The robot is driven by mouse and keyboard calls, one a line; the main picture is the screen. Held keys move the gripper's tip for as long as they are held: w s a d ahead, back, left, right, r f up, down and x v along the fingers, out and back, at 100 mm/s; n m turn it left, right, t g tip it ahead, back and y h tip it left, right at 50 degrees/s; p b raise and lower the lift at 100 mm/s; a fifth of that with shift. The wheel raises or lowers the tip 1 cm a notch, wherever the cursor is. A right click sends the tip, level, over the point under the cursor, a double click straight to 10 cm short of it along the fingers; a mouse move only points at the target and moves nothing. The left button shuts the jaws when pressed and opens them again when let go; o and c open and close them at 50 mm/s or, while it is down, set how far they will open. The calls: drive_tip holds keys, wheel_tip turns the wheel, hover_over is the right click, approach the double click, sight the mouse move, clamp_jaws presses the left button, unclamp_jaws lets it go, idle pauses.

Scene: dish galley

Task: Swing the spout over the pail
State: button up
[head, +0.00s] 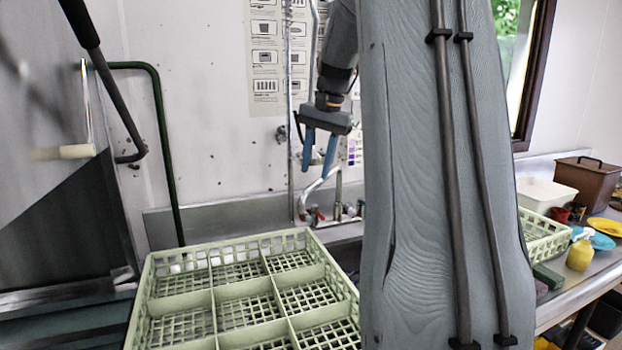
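The chrome spout (317,188) rises from the tap at the back sink and bends over to the left, its end pointing down. Small red-marked tap handles (316,213) sit at its base. My gripper (316,173) points down with two blue fingers apart and nothing between them. In the picture it is just above the spout; I cannot tell whether they touch. I see no pail in this view. The sink basin is mostly hidden behind the green rack and a grey part of my own body.
A pale green compartment rack (217,292) fills the front left. A raised dishwasher hood (45,150) with bar handles stands at the left. On the right counter are a white tub (543,195), a brown box (586,182) and a yellow bottle (580,254). A vertical pipe stands behind my gripper.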

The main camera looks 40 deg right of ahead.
sight(312, 185)
drive_tip(key=shift+w+a+f+p, duration=0.15)
drive_tip(key=shift+w+f+p, duration=0.1)
drive_tip(key=shift+f, duration=0.9)
drive_tip(key=shift+w+a+f+p, duration=0.1)
drive_tip(key=shift+f+p, duration=0.15)
drive_tip(key=shift+f, duration=0.85)
clamp_jaws()
